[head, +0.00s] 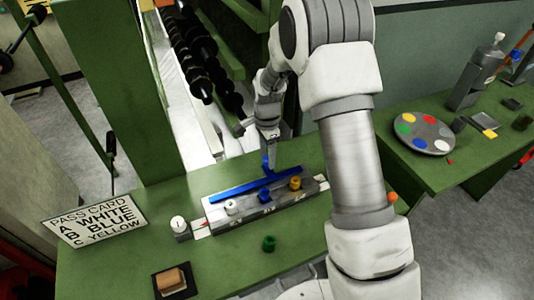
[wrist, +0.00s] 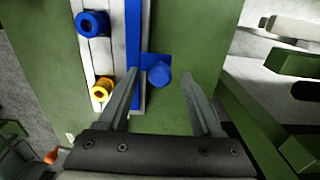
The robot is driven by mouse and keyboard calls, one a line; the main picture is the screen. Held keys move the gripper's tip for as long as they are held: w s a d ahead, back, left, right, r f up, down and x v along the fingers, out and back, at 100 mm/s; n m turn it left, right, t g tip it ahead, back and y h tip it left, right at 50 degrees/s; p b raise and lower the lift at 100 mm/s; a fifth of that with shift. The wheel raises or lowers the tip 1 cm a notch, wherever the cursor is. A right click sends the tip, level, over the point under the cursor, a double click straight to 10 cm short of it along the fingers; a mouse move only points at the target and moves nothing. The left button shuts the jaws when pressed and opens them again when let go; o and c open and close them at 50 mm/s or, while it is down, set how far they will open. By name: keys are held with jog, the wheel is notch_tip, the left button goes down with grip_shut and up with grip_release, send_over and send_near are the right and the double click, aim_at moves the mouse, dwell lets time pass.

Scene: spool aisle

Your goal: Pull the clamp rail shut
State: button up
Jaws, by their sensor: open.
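The clamp rail (head: 238,187) is a long blue bar along the far side of a grey block (head: 262,216). White (head: 231,208), blue (head: 264,196) and yellow (head: 295,183) spools stand on the block in front of the bar. In the wrist view the rail (wrist: 133,45) lies apart from the blue (wrist: 92,22) and yellow (wrist: 102,90) spools. Its blue knob (wrist: 160,75) juts out on the side away from them. My gripper (wrist: 158,84) is open, with the knob between its fingertips; contact is unclear. In the head view my gripper (head: 271,164) points down at the knob.
A pass card (head: 95,220) reads A white, B blue, C yellow. A green spool (head: 268,243) and a brown block on a dark pad (head: 171,280) are in front. A white-topped cylinder (head: 180,229) stands left of the grey block. A paint palette (head: 423,132) lies on the right bench.

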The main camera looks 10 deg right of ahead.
grip_shut()
dwell(0.3)
dwell(1.1)
